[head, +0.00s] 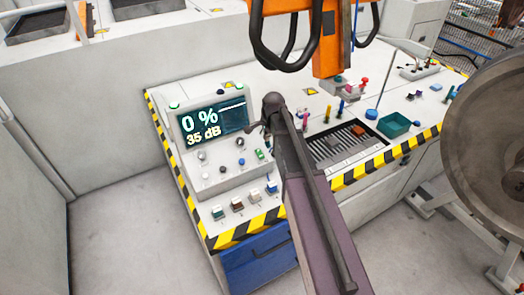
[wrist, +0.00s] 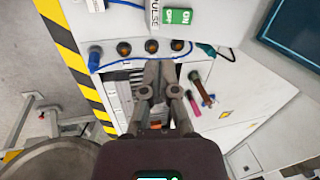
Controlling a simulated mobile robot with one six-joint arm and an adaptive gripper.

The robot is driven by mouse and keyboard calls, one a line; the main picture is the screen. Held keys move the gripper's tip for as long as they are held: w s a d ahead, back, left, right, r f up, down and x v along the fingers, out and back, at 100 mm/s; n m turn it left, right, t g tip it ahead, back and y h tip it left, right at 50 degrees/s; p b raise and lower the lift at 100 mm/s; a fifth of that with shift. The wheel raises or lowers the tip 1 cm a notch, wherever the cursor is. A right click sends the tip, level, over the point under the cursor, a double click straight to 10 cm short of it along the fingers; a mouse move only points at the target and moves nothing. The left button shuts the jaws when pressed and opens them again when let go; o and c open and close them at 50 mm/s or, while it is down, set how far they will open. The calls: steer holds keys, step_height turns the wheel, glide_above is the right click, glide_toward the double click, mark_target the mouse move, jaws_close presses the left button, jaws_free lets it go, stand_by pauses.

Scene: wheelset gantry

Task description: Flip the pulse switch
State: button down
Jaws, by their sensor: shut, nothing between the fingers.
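A green rocker switch (wrist: 178,16) with a small white legend sits beside a PULSE label (wrist: 154,12) at the top edge of the wrist view. A small green part (head: 260,155) on the sloped control panel (head: 228,179) in the head view looks like the same switch. My gripper (wrist: 160,68) is shut and empty, below the switch in the wrist view and apart from it in the picture. In the head view my gripper (head: 258,128) is over the bench, just right of the display (head: 212,121), which reads 0 % and 35 dB. Its tips are partly hidden there.
Round orange-topped knobs (wrist: 152,46) and a blue cable (wrist: 110,67) lie between gripper and switch in the wrist view. Pens (wrist: 202,89) stand close to the right. An orange hanging unit (head: 329,40), a teal tray (head: 393,125) and a large wheel (head: 490,140) are to the right.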

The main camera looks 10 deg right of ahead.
mark_target(262, 155)
steer(key=shift+w+d+r+m, duration=0.1)
steer(key=shift+w+r+m, duration=0.15)
steer(key=shift+w+m, duration=0.45)
steer(key=shift+w+f, duration=0.15)
steer(key=b+x, duration=1.3)
steer(key=shift+w+f, duration=0.2)
steer(key=shift+f, duration=0.1)
stand_by(0.4)
stand_by(0.5)
